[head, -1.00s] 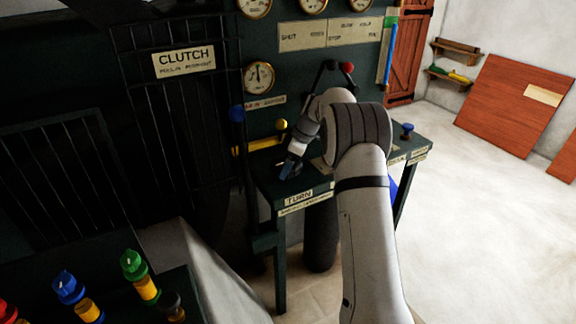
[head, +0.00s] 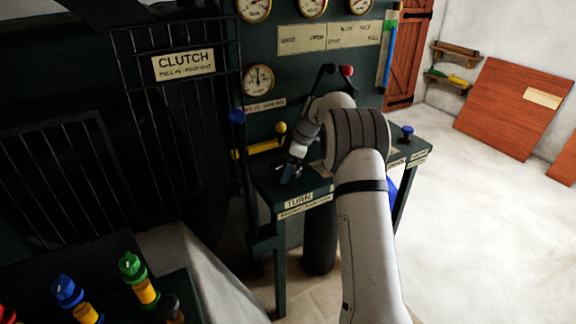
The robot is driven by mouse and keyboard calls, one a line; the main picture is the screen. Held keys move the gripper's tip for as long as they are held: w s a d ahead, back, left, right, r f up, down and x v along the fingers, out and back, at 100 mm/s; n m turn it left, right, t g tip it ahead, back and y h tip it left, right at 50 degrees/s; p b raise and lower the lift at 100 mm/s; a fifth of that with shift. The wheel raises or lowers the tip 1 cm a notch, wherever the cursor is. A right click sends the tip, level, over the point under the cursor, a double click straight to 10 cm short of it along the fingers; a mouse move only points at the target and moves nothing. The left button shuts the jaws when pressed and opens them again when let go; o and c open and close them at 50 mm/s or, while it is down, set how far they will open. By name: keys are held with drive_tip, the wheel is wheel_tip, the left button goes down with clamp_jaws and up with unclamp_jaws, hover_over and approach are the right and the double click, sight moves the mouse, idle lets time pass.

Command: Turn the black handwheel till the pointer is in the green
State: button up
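My gripper (head: 289,172) points down at the left part of the dark green bench (head: 305,187), above the plate marked TURN (head: 299,200). A small dark shape around its fingertips may be the black handwheel, but the gripper and my arm hide too much to be sure. I cannot tell whether the fingers are open or shut. A round white dial (head: 258,79) with a dark needle is on the panel behind the bench. It is too small to read a green zone on it.
A yellow-knobbed lever (head: 281,128) and a blue knob (head: 236,116) stand left of my wrist. A red-knobbed black lever (head: 346,71) is behind it. A blue knob (head: 407,131) is at the bench's right end. A barred guard (head: 185,110) marked CLUTCH is on the left. Open floor (head: 480,220) lies right.

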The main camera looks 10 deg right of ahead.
drive_tip(key=v, duration=0.7)
drive_tip(key=shift+d+r, duration=0.2)
drive_tip(key=shift+r, duration=0.15)
